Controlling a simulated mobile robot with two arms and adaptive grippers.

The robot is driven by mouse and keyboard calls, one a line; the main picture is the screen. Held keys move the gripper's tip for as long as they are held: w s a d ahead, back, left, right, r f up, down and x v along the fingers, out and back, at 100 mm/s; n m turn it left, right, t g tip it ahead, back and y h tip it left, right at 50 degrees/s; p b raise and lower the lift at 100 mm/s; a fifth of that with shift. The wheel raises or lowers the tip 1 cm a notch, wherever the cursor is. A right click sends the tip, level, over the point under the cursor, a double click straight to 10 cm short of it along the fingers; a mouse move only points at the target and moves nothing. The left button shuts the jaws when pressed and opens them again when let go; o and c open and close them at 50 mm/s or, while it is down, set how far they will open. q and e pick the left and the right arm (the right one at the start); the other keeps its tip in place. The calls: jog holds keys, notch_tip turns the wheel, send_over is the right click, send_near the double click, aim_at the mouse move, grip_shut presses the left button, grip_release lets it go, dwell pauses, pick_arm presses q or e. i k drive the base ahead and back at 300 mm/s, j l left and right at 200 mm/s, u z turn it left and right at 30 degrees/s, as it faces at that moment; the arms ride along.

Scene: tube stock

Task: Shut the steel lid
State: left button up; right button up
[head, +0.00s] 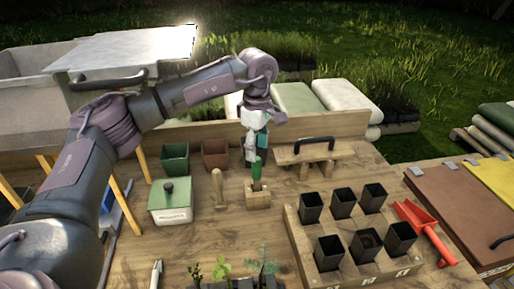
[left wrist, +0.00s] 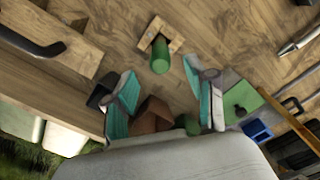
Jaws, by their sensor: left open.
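The steel lid (head: 135,47) is a pale grey panel at the upper left of the head view, with a dark bar handle (head: 108,81) along its near edge. It appears raised above a pale bin (head: 28,88); my left arm hides part of the area below it. My left gripper (head: 255,150) is open and points down over the middle of the bench, well right of the lid. In the left wrist view its teal-padded fingers (left wrist: 164,98) are apart with nothing held. The lid does not clearly show there. My right gripper is out of view.
Below the gripper a green-handled tool (head: 257,170) stands in a wooden block (head: 257,197). Green (head: 174,160) and terracotta (head: 214,154) pots, a green box (head: 170,208) and a wooden pot tray (head: 330,276) surround it. A brown panel (head: 450,205) lies at right.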

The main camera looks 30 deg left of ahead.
aim_at(122, 59)
jog(key=k+l, duration=0.5)
jog(key=k, duration=0.15)
jog(key=k+l, duration=0.45)
jog(key=k, duration=0.25)
